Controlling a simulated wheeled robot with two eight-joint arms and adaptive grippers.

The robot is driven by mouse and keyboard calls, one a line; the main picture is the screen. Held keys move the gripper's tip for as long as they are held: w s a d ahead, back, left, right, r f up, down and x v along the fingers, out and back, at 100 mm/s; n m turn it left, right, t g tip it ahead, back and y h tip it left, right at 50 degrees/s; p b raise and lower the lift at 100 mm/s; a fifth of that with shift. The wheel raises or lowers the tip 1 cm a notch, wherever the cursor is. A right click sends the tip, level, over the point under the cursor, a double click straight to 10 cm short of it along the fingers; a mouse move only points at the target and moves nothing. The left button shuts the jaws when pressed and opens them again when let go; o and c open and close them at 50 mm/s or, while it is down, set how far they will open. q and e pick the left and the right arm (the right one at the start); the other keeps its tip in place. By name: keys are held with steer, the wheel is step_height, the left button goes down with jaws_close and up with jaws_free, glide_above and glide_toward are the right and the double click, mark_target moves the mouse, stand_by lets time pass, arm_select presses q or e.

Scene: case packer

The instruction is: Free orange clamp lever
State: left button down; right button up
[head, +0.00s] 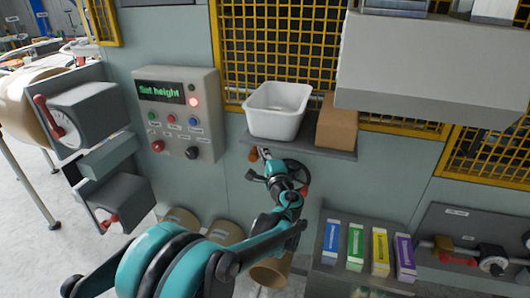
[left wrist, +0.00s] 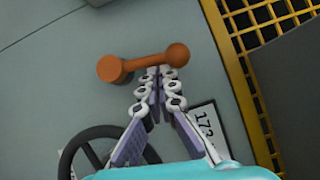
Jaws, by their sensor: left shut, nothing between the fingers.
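The orange clamp lever (left wrist: 147,62) shows in the left wrist view as a bar with a round hub at its left end and a ball knob at its right end, on the grey-green panel. My left gripper (left wrist: 159,70) is shut with nothing between its fingers. Its fingertips are at the lower side of the bar, nearer the knob; I cannot tell whether they touch it. In the head view a small orange part of the lever (head: 253,155) shows beside my left gripper (head: 263,152), below the shelf; the rest is hidden. My right gripper is not in view.
A black handwheel (left wrist: 73,150) and a white label (left wrist: 207,125) are close to my left gripper. The shelf (head: 310,143) above holds a white bin (head: 277,110) and a brown box (head: 338,124). A control box (head: 178,112) reads "Set height" at left. Colored cartons (head: 380,250) stand at lower right.

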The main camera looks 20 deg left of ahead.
arm_select(q)
steer(key=shift+a+r+n+p, duration=0.15)
steer(key=shift+n+p, duration=0.25)
steer(key=shift+a+r+n+g+p, duration=0.25)
steer(key=shift+a+n+g+p, duration=0.15)
steer(key=shift+n+g+p, duration=0.3)
steer(key=shift+w+a+n+g+h+p, duration=0.1)
steer(key=shift+a+n+g+h+p, duration=0.2)
steer(key=shift+a+n+h+p, duration=0.45)
steer(key=shift+s+a+n+g+h+p, duration=0.1)
steer(key=shift+a+n+g+h+p, duration=0.3)
steer(key=shift+a+p, duration=0.7)
steer(key=shift+w+a+n+g+h+p, duration=0.1)
steer(key=shift+a+n+g+h+p, duration=0.15)
steer(key=shift+a+n+p, duration=0.7)
steer(key=shift+a, duration=0.25)
